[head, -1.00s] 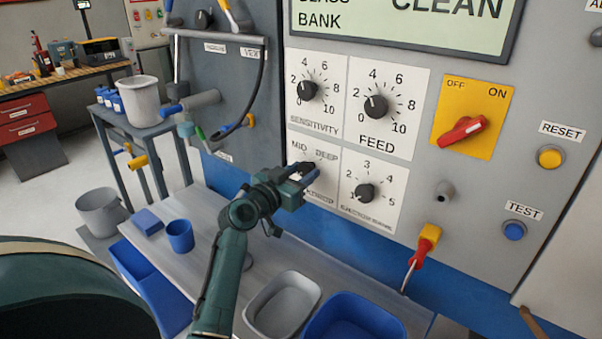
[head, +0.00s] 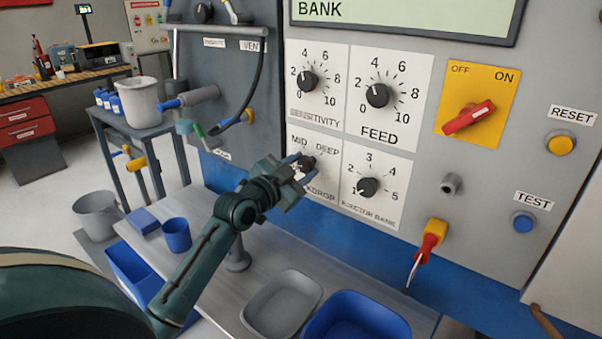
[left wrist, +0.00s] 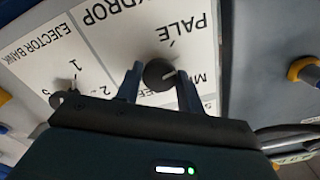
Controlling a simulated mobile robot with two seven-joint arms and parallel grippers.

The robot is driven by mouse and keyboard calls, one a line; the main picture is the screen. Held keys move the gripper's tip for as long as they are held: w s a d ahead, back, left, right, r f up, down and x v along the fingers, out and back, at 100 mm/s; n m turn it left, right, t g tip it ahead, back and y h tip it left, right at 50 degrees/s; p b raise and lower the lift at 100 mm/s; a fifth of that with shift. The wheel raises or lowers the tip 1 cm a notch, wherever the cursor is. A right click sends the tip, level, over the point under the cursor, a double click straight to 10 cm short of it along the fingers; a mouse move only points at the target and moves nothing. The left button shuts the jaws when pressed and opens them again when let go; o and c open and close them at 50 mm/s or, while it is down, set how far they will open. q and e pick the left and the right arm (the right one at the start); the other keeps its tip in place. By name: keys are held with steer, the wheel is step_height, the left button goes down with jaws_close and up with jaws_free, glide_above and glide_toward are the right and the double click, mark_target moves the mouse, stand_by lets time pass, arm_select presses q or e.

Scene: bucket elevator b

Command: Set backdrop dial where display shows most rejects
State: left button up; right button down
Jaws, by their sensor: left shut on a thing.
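The backdrop dial (head: 307,163) is a small black knob on a white plate marked MID and DEEP. In the left wrist view the dial (left wrist: 156,74) sits between my two blue fingers, PALE is readable upside down, and its white mark points right, between PALE and the partly hidden MID. My left gripper (head: 299,170) is shut on this dial; it also shows in the left wrist view (left wrist: 158,86). The arm hides part of the plate. The display (head: 400,14) is cut off at the top; only BANK reads. My right gripper is out of view.
The ejector bank dial (head: 368,187), feed dial (head: 377,95) and sensitivity dial (head: 307,80) are close by. A red switch (head: 469,117) sits on a yellow plate. Below are a grey tub (head: 281,303) and a blue tub (head: 355,320) at the bench. A hose (head: 258,95) hangs left.

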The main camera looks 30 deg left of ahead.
arm_select(q)
steer(key=m+p, duration=0.1)
steer(key=m, duration=0.3)
steer(key=shift+m, duration=0.3)
steer(key=m, duration=0.2)
steer(key=shift+m+p, duration=0.35)
steer(key=shift+m, duration=0.85)
steer(key=shift+m+p, duration=0.45)
steer(key=shift+m, duration=0.75)
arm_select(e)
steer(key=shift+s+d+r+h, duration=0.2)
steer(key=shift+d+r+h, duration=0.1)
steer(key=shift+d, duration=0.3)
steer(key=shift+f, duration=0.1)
arm_select(q)
steer(key=o, duration=1)
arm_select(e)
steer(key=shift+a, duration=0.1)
